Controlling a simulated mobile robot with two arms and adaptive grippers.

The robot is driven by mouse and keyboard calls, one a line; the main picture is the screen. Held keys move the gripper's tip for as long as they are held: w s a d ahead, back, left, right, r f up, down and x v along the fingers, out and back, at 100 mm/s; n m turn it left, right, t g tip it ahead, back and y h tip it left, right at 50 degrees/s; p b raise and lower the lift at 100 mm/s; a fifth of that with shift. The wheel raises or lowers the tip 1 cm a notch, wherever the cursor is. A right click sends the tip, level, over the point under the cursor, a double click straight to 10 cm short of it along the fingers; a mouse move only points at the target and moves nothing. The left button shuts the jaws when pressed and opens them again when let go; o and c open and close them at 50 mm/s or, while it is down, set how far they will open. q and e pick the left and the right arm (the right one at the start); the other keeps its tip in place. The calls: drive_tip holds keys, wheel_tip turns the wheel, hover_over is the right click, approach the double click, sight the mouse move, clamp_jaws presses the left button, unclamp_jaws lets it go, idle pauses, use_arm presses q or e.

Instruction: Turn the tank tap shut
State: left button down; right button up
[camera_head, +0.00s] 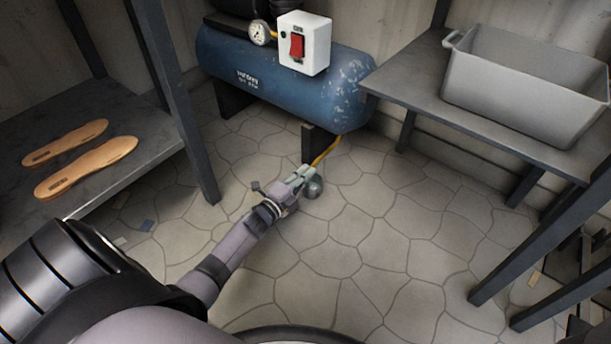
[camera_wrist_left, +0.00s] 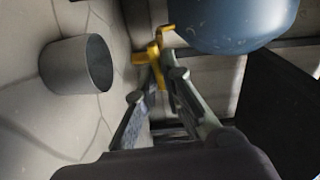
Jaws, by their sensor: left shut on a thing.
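The blue tank (camera_head: 285,85) lies on dark legs by the back wall. It also shows at the top of the left wrist view (camera_wrist_left: 230,20). The yellow tap (camera_head: 325,151) is under the tank's right end; in the left wrist view its yellow body (camera_wrist_left: 155,48) stands beyond my fingers. My left gripper (camera_head: 303,173) reaches low under the tank, and its fingers (camera_wrist_left: 160,82) are shut on the near part of the tap. The fingers hide part of the tap, so the handle's exact angle is hard to tell. My right gripper is not in view.
A grey cup-like vessel (camera_wrist_left: 72,66) stands on the floor beside the tap, also seen in the head view (camera_head: 313,189). A white box with a red switch (camera_head: 297,46) is on the tank. A grey tub (camera_head: 520,85) sits on the right bench; sandal soles (camera_head: 85,168) lie left.

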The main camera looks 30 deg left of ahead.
use_arm(q)
drive_tip(key=shift+d+f+m, duration=0.1)
drive_tip(key=shift+f+m, duration=0.05)
drive_tip(key=shift+m, duration=0.55)
drive_tip(key=c, duration=1.7)
unclamp_jaws()
drive_tip(key=shift+s, duration=0.1)
drive_tip(key=s, duration=0.7)
drive_tip(key=shift+s+a, duration=0.2)
drive_tip(key=shift+a, duration=0.15)
